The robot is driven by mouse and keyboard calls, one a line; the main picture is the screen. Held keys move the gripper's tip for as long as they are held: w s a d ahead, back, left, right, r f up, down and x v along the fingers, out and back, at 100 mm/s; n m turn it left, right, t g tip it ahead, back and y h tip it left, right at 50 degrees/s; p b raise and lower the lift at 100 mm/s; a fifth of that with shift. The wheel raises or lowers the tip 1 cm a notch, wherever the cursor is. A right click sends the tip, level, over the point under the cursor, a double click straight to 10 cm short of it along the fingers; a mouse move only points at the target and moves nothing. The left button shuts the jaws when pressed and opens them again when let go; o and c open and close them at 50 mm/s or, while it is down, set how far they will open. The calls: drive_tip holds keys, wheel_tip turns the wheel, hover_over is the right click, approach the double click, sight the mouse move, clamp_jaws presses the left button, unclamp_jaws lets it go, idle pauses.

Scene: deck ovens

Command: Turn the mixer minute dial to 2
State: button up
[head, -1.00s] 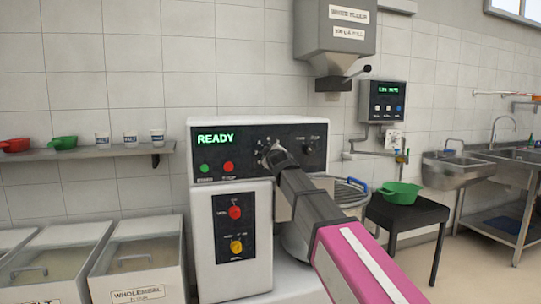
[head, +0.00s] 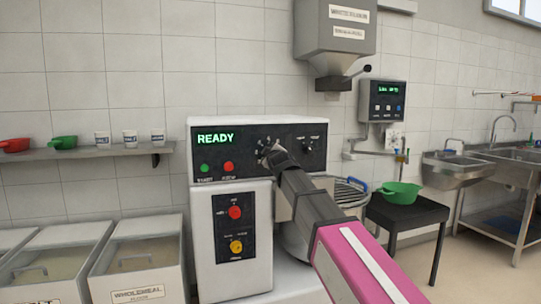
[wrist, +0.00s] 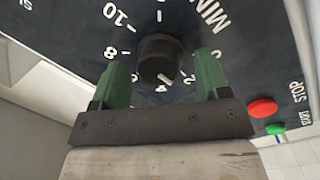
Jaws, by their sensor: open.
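The mixer minute dial (wrist: 158,56) is a round black knob on a dark panel in the wrist view, with white numerals around it and part of the lettering "MIN" beside it. A white mark shows at its lower edge, but I cannot tell exactly which numeral it points to. My gripper (wrist: 163,60) is open, with one green finger on each side of the dial; contact is not clear. In the head view my gripper (head: 271,156) is at the mixer's (head: 230,128) control panel and mostly hides the dial.
The mixer's display reads READY (head: 215,138). Green (head: 205,168) and red (head: 228,166) buttons lie left of the dial. Another dial (head: 307,148) is to its right. A lower panel (head: 236,229) has red and yellow buttons. A dark stool (head: 405,211) holds a green scoop (head: 400,191).

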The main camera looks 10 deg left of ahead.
drive_tip(key=v, duration=1)
drive_tip(key=w+d+f+m+g+h, duration=0.1)
drive_tip(key=d+f+m+g+h, duration=0.15)
drive_tip(key=d+f, duration=0.6)
drive_tip(key=w+d+f+m+g+h, duration=0.1)
drive_tip(key=d+f+m+g+h, duration=0.3)
drive_tip(key=f, duration=0.7)
drive_tip(key=w+d+f+m, duration=0.1)
drive_tip(key=d+f, duration=0.7)
drive_tip(key=f, duration=0.2)
drive_tip(key=s+d+f+m+g, duration=0.4)
drive_tip(key=s+d+f, duration=0.4)
drive_tip(key=f, duration=0.4)
drive_tip(key=s+d+f+m+g, duration=0.4)
drive_tip(key=s+d+f+g, duration=0.2)
drive_tip(key=s+d+f, duration=0.3)
wheel_tip(320, 180, down, 4)
drive_tip(key=d+h, duration=0.1)
drive_tip(key=d, duration=0.1)
drive_tip(key=shift+s+d+r, duration=0.2)
drive_tip(key=shift+s+d, duration=0.15)
